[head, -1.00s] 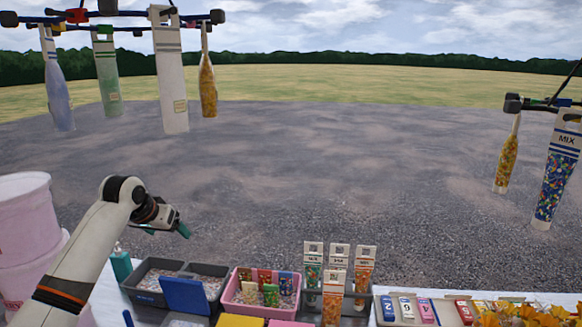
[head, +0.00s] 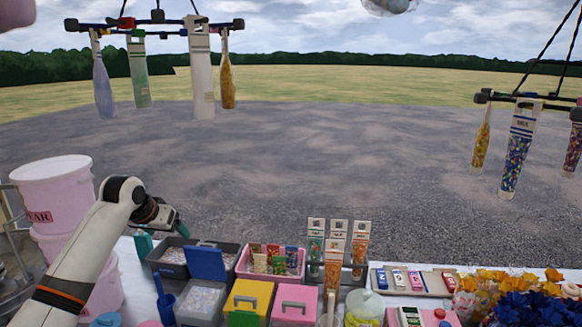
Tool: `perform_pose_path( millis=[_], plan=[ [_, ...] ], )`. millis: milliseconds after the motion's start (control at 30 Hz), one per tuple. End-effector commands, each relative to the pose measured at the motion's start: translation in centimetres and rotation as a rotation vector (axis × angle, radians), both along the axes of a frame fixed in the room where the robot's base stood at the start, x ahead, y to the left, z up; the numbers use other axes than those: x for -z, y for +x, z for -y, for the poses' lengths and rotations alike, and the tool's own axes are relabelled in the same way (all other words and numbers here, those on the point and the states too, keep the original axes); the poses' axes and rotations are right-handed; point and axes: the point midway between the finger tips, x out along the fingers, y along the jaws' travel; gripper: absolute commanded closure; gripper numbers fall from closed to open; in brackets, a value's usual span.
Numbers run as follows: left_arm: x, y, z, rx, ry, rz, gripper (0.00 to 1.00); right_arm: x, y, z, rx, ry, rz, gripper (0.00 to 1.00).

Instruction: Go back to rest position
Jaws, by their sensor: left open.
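My left arm comes in from the left, and its left gripper (head: 163,238) is held above the left end of the table (head: 132,262). Its teal-tipped fingers are apart with nothing visible between them. The gripper is left of and a little above the dark grey bin (head: 172,255) with the blue lid (head: 206,263); I cannot tell whether it clears the bin's edge. My right gripper is not in view.
Pink buckets (head: 55,182) stand at the left beside my arm. The table holds a pink tray (head: 243,268) of sachets, yellow (head: 247,300) and pink (head: 295,303) boxes, upright packets (head: 337,245) and flowers (head: 500,285). Racks hang bags (head: 202,80) overhead. The ground beyond is clear.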

Motion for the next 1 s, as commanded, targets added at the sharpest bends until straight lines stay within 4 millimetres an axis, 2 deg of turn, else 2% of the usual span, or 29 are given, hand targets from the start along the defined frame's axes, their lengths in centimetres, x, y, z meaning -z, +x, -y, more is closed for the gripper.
perform_pose_path(
  millis=[367, 567, 667, 767, 900, 1000],
  plan=[
    [5.7, -2.3, 2.8, 0.054, 0.030, -0.041, 0.16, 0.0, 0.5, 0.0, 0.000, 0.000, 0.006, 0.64],
    [10.4, -5.0, 5.1, 0.096, 0.050, -0.073, 0.16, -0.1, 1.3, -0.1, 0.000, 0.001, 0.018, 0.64],
    [13.1, -7.1, 6.5, 0.120, 0.057, -0.091, 0.16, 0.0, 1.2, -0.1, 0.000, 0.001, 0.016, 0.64],
    [16.6, -10.2, 8.2, 0.149, 0.062, -0.114, 0.16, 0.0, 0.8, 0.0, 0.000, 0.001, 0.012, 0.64],
    [21.4, -16.4, 10.5, 0.180, 0.063, -0.149, 0.16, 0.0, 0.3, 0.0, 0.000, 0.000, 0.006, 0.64],
    [24.0, -21.3, 11.6, 0.186, 0.059, -0.172, 0.16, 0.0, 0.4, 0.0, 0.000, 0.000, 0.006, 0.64]
  ],
)
